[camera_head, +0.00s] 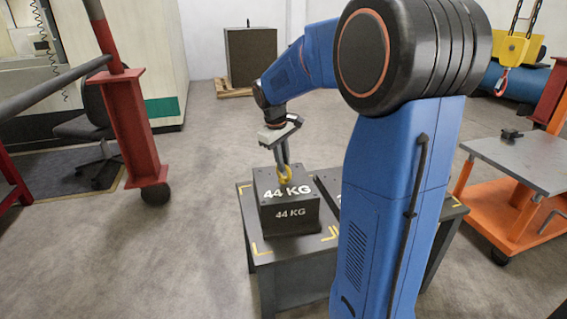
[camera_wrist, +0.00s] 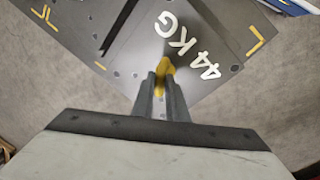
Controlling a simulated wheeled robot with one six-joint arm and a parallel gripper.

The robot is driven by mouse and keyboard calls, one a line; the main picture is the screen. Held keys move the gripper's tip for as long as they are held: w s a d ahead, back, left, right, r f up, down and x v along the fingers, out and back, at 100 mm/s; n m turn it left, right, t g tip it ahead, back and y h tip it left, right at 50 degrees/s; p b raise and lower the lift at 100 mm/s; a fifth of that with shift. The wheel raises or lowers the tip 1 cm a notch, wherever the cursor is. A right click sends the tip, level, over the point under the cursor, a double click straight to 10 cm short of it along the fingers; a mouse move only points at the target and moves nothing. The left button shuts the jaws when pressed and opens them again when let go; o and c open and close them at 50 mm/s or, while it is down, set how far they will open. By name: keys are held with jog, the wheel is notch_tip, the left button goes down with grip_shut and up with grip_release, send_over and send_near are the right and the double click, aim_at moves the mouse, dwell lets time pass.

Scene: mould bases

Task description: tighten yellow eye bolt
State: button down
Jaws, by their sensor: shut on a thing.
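The yellow eye bolt (camera_head: 286,172) stands on the top face of a dark mould base (camera_head: 290,215) marked "44 KG". My gripper (camera_head: 284,164) reaches down from above and is shut on the eye bolt's ring. In the wrist view the yellow eye bolt (camera_wrist: 165,70) shows between and just beyond the two fingertips (camera_wrist: 161,80), which hide part of it. The bolt's thread and its seat in the block are hidden, so I cannot tell how deep it sits.
The block stands on a dark table (camera_head: 262,245) with yellow corner marks. A second dark block beside it is mostly hidden behind my arm. An orange cart (camera_head: 510,205) stands at right, a red steel frame (camera_head: 135,135) at left.

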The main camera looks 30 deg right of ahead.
jog(key=m+g, duration=0.1)
jog(key=m, duration=0.4)
jog(key=shift+w, duration=0.1)
jog(key=m+g, duration=0.1)
jog(key=m, duration=0.4)
jog(key=shift+w+m, duration=0.15)
jog(key=shift+m, duration=0.15)
jog(key=m+y, duration=0.1)
jog(key=m, duration=0.4)
jog(key=shift+w+g, duration=0.1)
jog(key=shift+g, duration=0.2)
jog(key=m+y, duration=0.1)
jog(key=m, duration=0.5)
jog(key=shift+w+d, duration=0.1)
jog(key=m+y, duration=0.1)
jog(key=m, duration=0.5)
jog(key=shift+d+r, duration=0.1)
jog(key=shift+d, duration=0.05)
jog(key=m+t+y, duration=0.1)
jog(key=m, duration=0.4)
jog(key=shift+d+m, duration=0.1)
jog(key=shift+m, duration=0.2)
jog(key=m, duration=0.4)
jog(key=shift+m+t, duration=0.3)
jog(key=shift+t, duration=0.1)
jog(key=shift+d+m+t, duration=0.1)
jog(key=shift+m+t, duration=0.3)
jog(key=shift+m, duration=1.8)
